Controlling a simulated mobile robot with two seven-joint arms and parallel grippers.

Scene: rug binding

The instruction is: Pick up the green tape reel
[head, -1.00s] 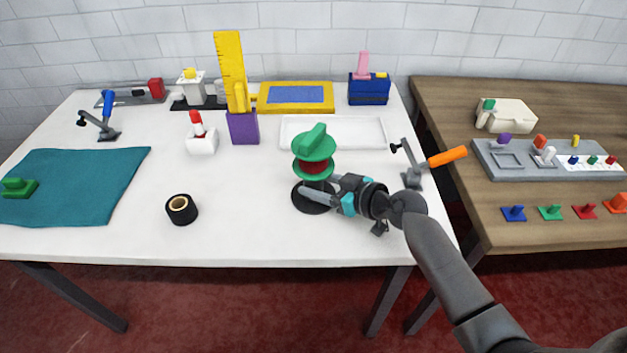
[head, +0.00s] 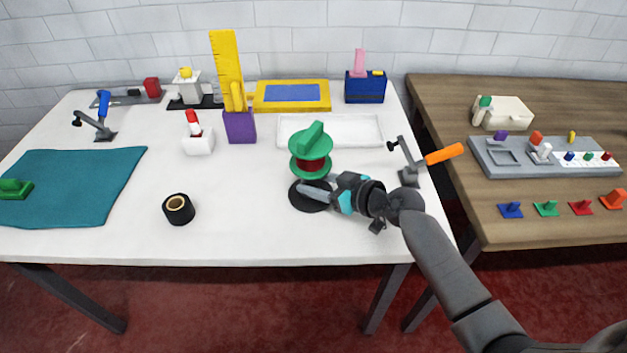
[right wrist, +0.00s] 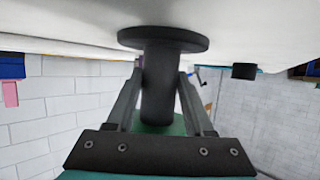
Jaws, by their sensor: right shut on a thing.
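The green tape reel (head: 311,144) has two green round flanges, a dark red middle and a green grip piece on top. It stands upright above a black round base (head: 308,203) on the white table. My right gripper (head: 318,193) comes in from the right, low, just under the lower flange. In the right wrist view, my right gripper's fingers (right wrist: 158,100) are on both sides of a black post (right wrist: 160,85) that joins the black disc (right wrist: 163,39), and they are shut on it. My left gripper is not in view.
A black tape roll (head: 178,209) and a teal mat (head: 75,185) lie to the left. A white tray (head: 335,146) is behind the reel. An orange-handled clamp (head: 443,154) stands close to my right arm. The table's front middle is clear.

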